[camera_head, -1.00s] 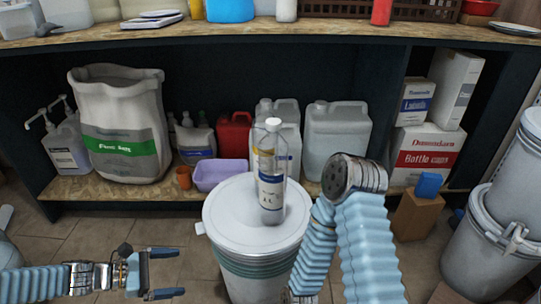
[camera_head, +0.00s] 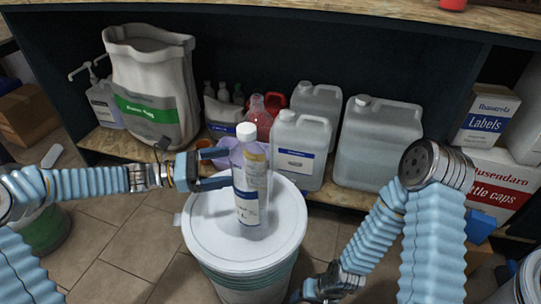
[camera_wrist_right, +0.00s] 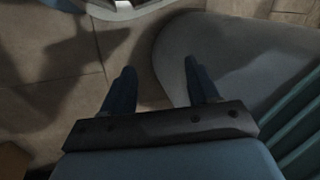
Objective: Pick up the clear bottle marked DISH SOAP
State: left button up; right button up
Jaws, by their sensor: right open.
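A clear bottle (camera_head: 250,182) with a white cap and a white-and-blue label stands upright on the white lid of a drum (camera_head: 205,232). Its label is too small to read. My left gripper (camera_head: 229,168) is open just left of the bottle, fingers pointing at it at mid-height. The fingertips reach the bottle's left edge; I cannot tell whether they touch it. My right gripper (camera_wrist_right: 160,82) is open and empty, low beside the drum. It shows only partly at the bottom of the head view (camera_head: 322,288).
Behind the drum, a low shelf holds a grey sack (camera_head: 150,85), a reddish clear bottle (camera_head: 259,118), white jugs (camera_head: 300,150) and boxes (camera_head: 485,118).

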pick_arm(q)
jog(key=w+d+f, duration=0.1)
jog(key=w+d, duration=0.1)
jog(key=d, duration=0.9)
jog(key=shift+d, duration=0.2)
jog(key=c, duration=1)
